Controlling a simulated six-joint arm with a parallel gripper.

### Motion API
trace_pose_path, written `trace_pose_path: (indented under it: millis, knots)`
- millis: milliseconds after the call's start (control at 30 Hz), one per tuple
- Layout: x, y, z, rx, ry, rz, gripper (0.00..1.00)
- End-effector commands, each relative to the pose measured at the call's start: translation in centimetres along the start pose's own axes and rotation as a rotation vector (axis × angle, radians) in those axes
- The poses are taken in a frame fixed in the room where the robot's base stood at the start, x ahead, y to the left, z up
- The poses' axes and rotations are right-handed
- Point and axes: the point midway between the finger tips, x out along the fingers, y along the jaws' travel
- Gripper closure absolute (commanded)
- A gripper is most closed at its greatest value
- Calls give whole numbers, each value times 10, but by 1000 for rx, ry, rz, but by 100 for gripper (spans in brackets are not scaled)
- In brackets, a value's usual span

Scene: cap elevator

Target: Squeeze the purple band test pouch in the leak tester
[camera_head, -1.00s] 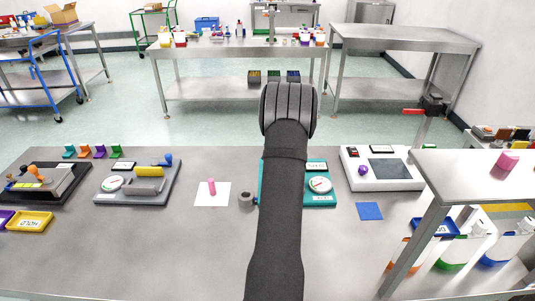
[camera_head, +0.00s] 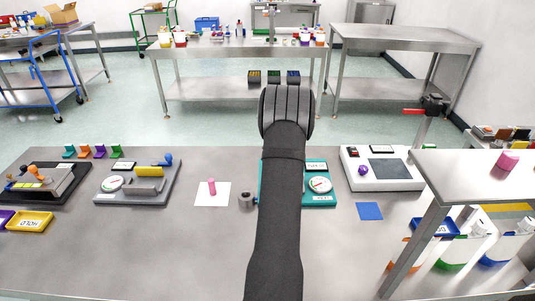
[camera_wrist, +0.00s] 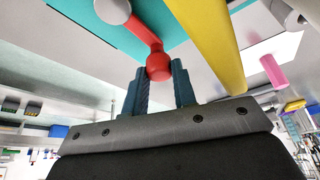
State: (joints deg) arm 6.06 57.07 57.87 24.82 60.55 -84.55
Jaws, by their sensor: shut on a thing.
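My gripper (camera_wrist: 161,72) is shut on the red ball knob (camera_wrist: 158,66) of a red lever, in the wrist view. The lever (camera_wrist: 142,32) runs from the knob up to a grey round pivot over a teal base. A yellow bar (camera_wrist: 208,38) lies right of the lever. In the head view, my arm hides the gripper, the lever and most of the teal device (camera_head: 328,200); its round dial (camera_head: 319,184) shows to the right. I cannot make out a pouch with a purple band.
A grey device with a dial (camera_head: 140,185) and a black device (camera_head: 45,182) stand left. A pink cylinder (camera_head: 212,187) stands on a white sheet. A small grey round part (camera_head: 246,199) sits beside the teal device. A white device (camera_head: 382,168) and a blue square (camera_head: 369,211) are right.

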Motion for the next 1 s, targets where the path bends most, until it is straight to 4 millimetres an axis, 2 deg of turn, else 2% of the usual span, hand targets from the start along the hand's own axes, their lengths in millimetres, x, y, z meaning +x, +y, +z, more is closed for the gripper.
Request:
trace_pose_path:
  millis: [367, 1000]
  knots:
    - [1, 10, -3, 163, 1, 66, 100]
    - [1, 44, -2, 699, -1, 290, 100]
